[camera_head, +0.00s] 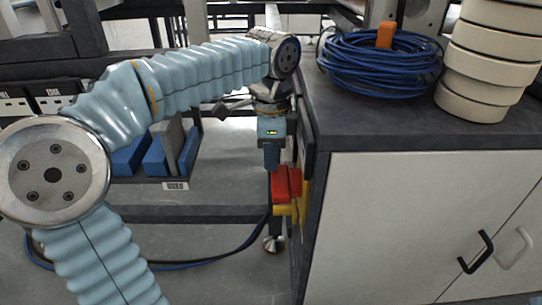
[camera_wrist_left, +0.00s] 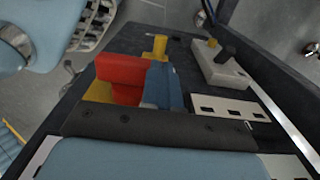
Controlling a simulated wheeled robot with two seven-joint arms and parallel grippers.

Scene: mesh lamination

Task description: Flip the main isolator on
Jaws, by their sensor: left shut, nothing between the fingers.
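The main isolator has a red handle (camera_head: 287,183) on a yellow base (camera_head: 283,211), mounted on the side of the dark cabinet. The red handle also shows in the left wrist view (camera_wrist_left: 118,68), with yellow parts (camera_wrist_left: 98,92) around it. My left gripper (camera_head: 271,163) points down beside the top of the red handle. It is shut and holds nothing. Its blue fingers (camera_wrist_left: 162,84) lie right beside the red handle in the wrist view; whether they touch it I cannot tell. The handle's lower part is partly hidden. My right gripper is in neither view.
The cabinet (camera_head: 400,220) fills the right side, with a coil of blue cable (camera_head: 375,68) and stacked cream rolls (camera_head: 490,60) on top. A grey control box (camera_wrist_left: 220,64) with a black knob sits near the isolator. Blue bins (camera_head: 130,155) stand left on a rack.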

